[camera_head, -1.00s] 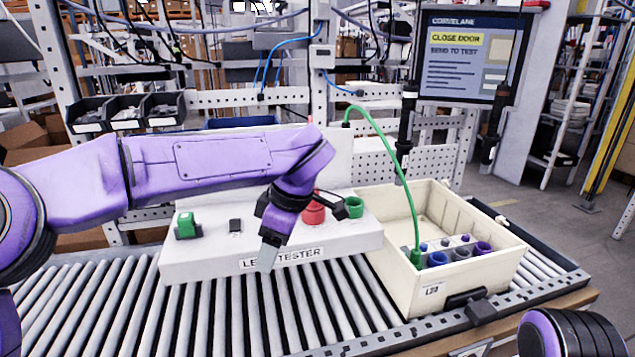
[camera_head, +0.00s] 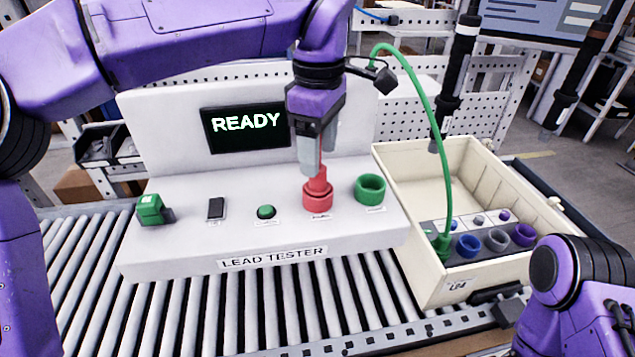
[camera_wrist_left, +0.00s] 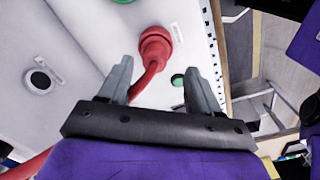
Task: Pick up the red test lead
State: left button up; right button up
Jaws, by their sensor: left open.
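The red test lead's plug (camera_head: 318,186) stands in the red socket (camera_head: 317,203) on the front ledge of the white lead tester (camera_head: 180,240). In the left wrist view the plug (camera_wrist_left: 156,46) shows with the red cable (camera_wrist_left: 143,84) curving from it toward the gripper and reappearing at the lower left. My left gripper (camera_head: 310,150) points down just above and behind the plug, open, its two fingers (camera_wrist_left: 160,78) apart on either side of the cable. I cannot tell whether a finger touches it. My right arm is at the lower right; its gripper is out of view.
A green lead (camera_head: 440,125) arches into the cream crate (camera_head: 410,165) at the right, which holds several coloured sockets. A green socket (camera_head: 370,189) stands close right of the red one. The tester screen (camera_head: 245,127) reads READY. Rollers (camera_head: 270,305) lie in front.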

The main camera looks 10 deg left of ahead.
aim_at(318, 185)
pick_arm(q)
jog(key=f, duration=0.3)
jog(key=w+f, duration=0.1)
jog(key=f, duration=0.1)
jog(key=shift+w+a+f+p, duration=0.15)
jog(key=shift+f+p, duration=0.15)
jog(key=shift+f, duration=0.25)
jog(key=shift+s, duration=0.4)
jog(key=shift+w, duration=0.15)
jog(key=c, duration=1.2)
jog(key=shift+o, duration=0.2)
